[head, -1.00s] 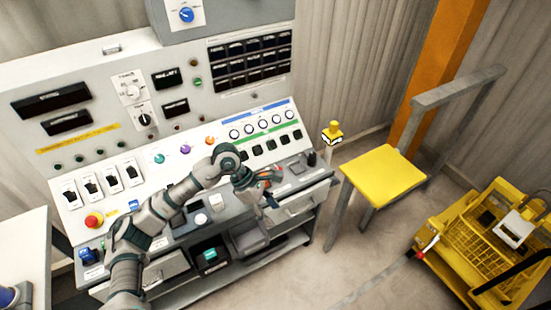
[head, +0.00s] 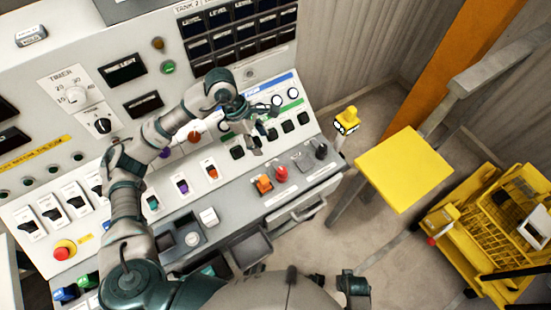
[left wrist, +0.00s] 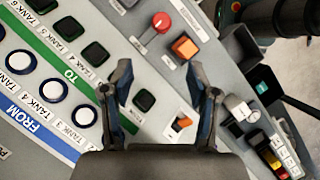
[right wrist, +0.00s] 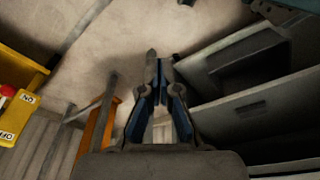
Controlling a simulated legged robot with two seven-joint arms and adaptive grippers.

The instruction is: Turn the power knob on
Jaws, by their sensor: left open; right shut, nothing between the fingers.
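No readable label marks which control is the power knob. The control panel (head: 130,45) carries a black pointer knob (head: 102,125) under the timer dial and an orange-brown knob (head: 195,137) beside my left forearm. My left gripper (head: 262,138) is open and empty over the panel's right part. In the left wrist view its fingers (left wrist: 160,78) straddle the area of a dark button (left wrist: 144,100), with an orange switch (left wrist: 181,123) nearby. My right gripper (head: 352,287) is low at the bottom edge, shut and empty; its fingertips (right wrist: 157,65) point at the floor.
A red knob (head: 281,174) and an orange block (head: 264,184) sit on the console ledge. A yellow-topped stand (head: 404,168) and yellow cart (head: 500,215) stand right. The right wrist view shows a yellow ON/OFF box (right wrist: 15,117).

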